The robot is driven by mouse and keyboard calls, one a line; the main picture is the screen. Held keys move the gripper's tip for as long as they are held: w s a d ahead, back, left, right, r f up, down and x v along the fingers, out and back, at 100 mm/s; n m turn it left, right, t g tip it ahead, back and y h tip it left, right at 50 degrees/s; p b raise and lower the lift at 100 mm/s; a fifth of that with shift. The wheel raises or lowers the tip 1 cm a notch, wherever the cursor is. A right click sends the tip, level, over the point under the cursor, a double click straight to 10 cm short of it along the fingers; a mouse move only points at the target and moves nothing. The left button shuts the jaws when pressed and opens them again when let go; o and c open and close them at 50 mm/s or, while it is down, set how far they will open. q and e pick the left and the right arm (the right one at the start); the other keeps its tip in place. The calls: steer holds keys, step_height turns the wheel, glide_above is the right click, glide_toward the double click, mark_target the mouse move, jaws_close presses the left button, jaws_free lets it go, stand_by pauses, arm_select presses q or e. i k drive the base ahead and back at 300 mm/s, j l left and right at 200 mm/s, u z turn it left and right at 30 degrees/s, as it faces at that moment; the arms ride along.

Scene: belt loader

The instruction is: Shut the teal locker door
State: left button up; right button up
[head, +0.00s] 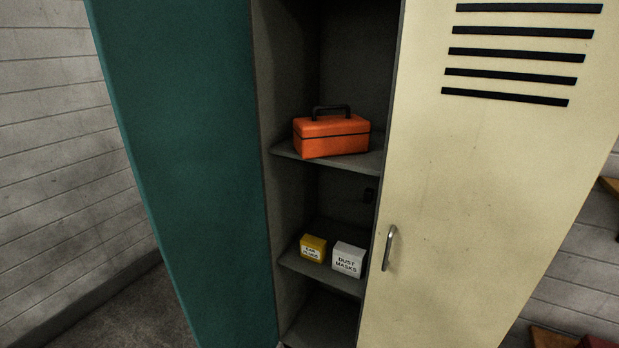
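A grey bar handle (389,248) sits near the door's left edge. Neither of my grippers is in view.
Inside, an orange toolbox (332,137) rests on the upper shelf (286,148). A yellow box (313,247) and a white "dust masks" box (348,259) stand on the lower shelf (318,276). A pale wall (60,150) and bare floor (125,310) lie to the left.

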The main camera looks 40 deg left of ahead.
mark_target(177, 75)
steer(key=j, duration=0.7)
steer(key=j+z, duration=0.1)
steer(key=j, duration=0.6)
steer(key=k+j, duration=0.1)
steer(key=j, duration=0.6)
steer(key=j+z, duration=0.15)
steer(key=j, duration=0.6)
steer(key=k+j, duration=0.15)
steer(key=j, duration=0.5)
